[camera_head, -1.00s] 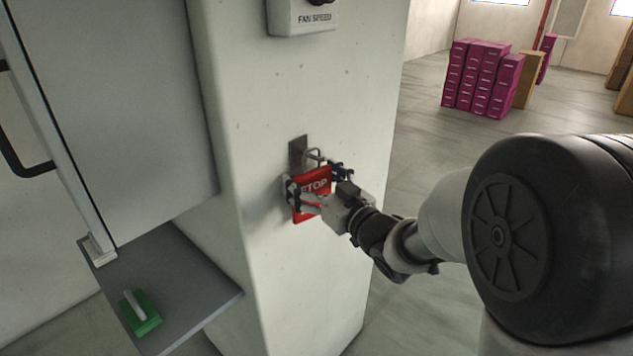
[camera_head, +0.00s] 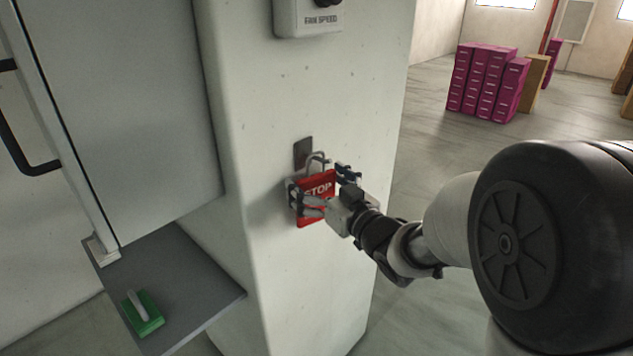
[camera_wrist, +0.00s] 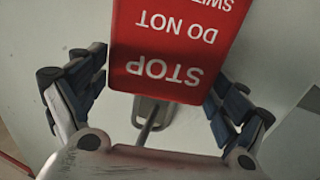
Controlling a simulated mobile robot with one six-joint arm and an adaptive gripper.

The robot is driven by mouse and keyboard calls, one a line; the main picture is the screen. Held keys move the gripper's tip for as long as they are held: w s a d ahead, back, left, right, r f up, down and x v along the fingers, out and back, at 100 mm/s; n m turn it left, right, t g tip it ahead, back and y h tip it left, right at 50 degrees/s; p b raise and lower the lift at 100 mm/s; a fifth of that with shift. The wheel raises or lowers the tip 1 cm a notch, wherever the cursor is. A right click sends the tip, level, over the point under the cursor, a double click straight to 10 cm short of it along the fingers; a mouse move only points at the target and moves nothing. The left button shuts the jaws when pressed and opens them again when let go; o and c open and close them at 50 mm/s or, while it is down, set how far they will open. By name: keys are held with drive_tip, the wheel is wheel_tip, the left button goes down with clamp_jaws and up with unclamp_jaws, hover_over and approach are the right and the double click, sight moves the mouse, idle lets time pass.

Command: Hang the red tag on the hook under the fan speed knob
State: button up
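The red tag (camera_head: 319,186), lettered STOP, hangs upright against the white column, below the fan speed box (camera_head: 309,17). A grey loop at its top meets the hook on a small metal plate (camera_head: 303,152); whether the loop is seated over the hook is too small to tell. My gripper (camera_head: 321,186) is open, its fingers on either side of the tag. In the wrist view the red tag (camera_wrist: 176,45) appears upside down between the spread fingers. The hook plate (camera_wrist: 152,112) and a rod show beyond my palm.
A grey cabinet door (camera_head: 120,110) with a black handle is at the left. A grey shelf (camera_head: 195,285) below it carries a green block with a pale handle (camera_head: 143,314). Magenta boxes (camera_head: 487,82) stand far back on the open floor.

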drive_tip(key=shift+o, duration=0.4)
drive_tip(key=s+d+f+m+g+h, duration=0.1)
drive_tip(key=s+d+m+h, duration=0.2)
drive_tip(key=s+d+h, duration=0.5)
drive_tip(key=s+d+m+g+h, duration=0.1)
drive_tip(key=s+d+m+h, duration=0.15)
drive_tip(key=s+d, duration=0.65)
drive_tip(key=s+f+m+g, duration=0.1)
drive_tip(key=s+g, duration=0.3)
drive_tip(key=s, duration=0.5)
drive_tip(key=s+d+f+m+g, duration=0.1)
drive_tip(key=s+f+g, duration=0.2)
drive_tip(key=s, duration=0.6)
drive_tip(key=shift+s+d+f+g, duration=0.25)
drive_tip(key=shift+d+f+g, duration=0.05)
drive_tip(key=shift+f+g, duration=0.1)
drive_tip(key=shift+c, duration=0.6)
